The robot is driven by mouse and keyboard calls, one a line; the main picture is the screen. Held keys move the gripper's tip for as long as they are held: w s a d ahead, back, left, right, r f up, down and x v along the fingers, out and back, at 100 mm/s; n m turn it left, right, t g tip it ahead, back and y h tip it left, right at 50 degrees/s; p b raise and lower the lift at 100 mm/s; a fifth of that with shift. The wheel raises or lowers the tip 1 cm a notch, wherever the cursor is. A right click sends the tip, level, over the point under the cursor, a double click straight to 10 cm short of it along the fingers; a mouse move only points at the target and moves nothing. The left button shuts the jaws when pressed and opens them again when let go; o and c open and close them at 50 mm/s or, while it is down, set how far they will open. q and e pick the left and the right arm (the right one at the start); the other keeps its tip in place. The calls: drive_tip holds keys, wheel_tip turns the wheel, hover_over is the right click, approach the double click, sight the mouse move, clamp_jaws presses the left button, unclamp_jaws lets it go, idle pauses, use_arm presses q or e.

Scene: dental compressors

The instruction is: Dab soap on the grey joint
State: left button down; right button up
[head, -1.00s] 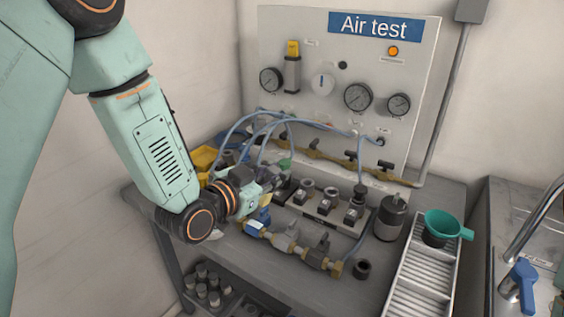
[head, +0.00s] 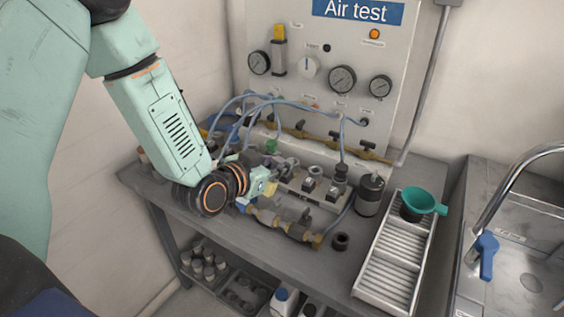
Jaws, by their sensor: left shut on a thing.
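A run of pipe fittings (head: 283,226) lies along the front of the bench, with brass, grey and blue parts. A grey part (head: 298,230) sits toward its right end; I cannot tell for certain that it is the grey joint. My left gripper (head: 286,166) is above and behind the left part of this run, in front of the black-topped blocks. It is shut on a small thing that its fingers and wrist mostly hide. No soap on the fittings can be made out. My right gripper is not in view.
The Air test panel (head: 330,60) with gauges and blue hoses stands behind. A dark cylinder (head: 369,196), a small black cup (head: 340,241) and a ribbed tray (head: 385,270) are at right. A teal funnel-shaped thing (head: 422,201) is at the tray's far end. A sink tap (head: 487,245) stands farther right.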

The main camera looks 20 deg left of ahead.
sight(275, 187)
use_arm(q)
wheel_tip(275, 187, down, 5)
drive_tip(key=b, duration=0.3)
drive_tip(key=shift+w+a+r+b, duration=0.1)
drive_tip(key=shift+a+r+b, duration=0.1)
drive_tip(key=shift+b, duration=0.2)
drive_tip(key=shift+d+f+b, duration=0.15)
drive_tip(key=shift+f+b, duration=0.35)
drive_tip(key=shift+a+f, duration=0.1)
drive_tip(key=shift+a, duration=0.1)
drive_tip(key=shift+d, duration=0.2)
drive_tip(key=shift+a, duration=0.15)
drive_tip(key=shift+f, duration=0.1)
drive_tip(key=shift+f+b, duration=0.35)
drive_tip(key=shift+b, duration=0.05)
drive_tip(key=shift+f, duration=0.1)
idle(0.7)
